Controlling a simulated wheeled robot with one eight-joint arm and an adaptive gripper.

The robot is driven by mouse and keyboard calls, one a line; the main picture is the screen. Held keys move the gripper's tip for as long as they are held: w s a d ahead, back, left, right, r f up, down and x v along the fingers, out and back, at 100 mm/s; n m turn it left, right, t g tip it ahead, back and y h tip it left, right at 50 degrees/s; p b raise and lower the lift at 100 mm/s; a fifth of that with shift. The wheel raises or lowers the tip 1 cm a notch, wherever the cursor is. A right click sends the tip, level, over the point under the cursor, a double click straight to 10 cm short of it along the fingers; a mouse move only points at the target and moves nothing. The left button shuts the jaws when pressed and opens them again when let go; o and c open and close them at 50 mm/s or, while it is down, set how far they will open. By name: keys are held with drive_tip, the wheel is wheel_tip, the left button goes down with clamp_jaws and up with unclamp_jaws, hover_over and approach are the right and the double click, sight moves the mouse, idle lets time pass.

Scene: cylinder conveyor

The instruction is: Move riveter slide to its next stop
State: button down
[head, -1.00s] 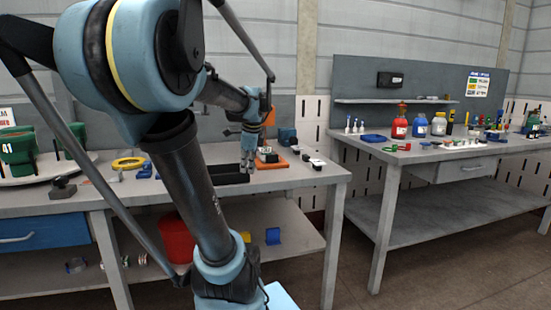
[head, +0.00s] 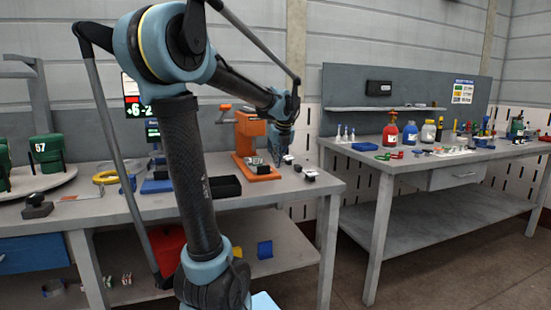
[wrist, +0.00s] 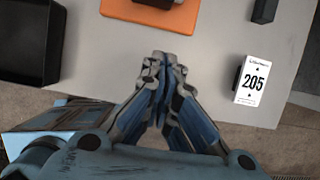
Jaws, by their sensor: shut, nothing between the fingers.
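The orange riveter (head: 250,135) stands near the right end of the left bench, with a lever at its upper left. In the wrist view the edge of the orange base (wrist: 150,13) shows at the top, and most of the riveter is out of frame. My gripper (head: 279,163) is beside the riveter's right side in the head view. In the wrist view my gripper (wrist: 162,58) is shut and empty, its tips just short of the base's edge.
A black tray (wrist: 28,40) lies left of the base. A black block with a white "205" label (wrist: 254,80) stands to the right, near the bench edge. Bare bench top lies between. A second bench (head: 400,160) with bottles stands further right, across a gap.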

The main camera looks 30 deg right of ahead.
drive_tip(key=x, duration=0.6)
drive_tip(key=shift+w+d, duration=0.2)
drive_tip(key=shift+w, duration=0.9)
drive_tip(key=shift+w+d, duration=0.2)
drive_tip(key=shift+w, duration=0.6)
drive_tip(key=shift+d, duration=0.1)
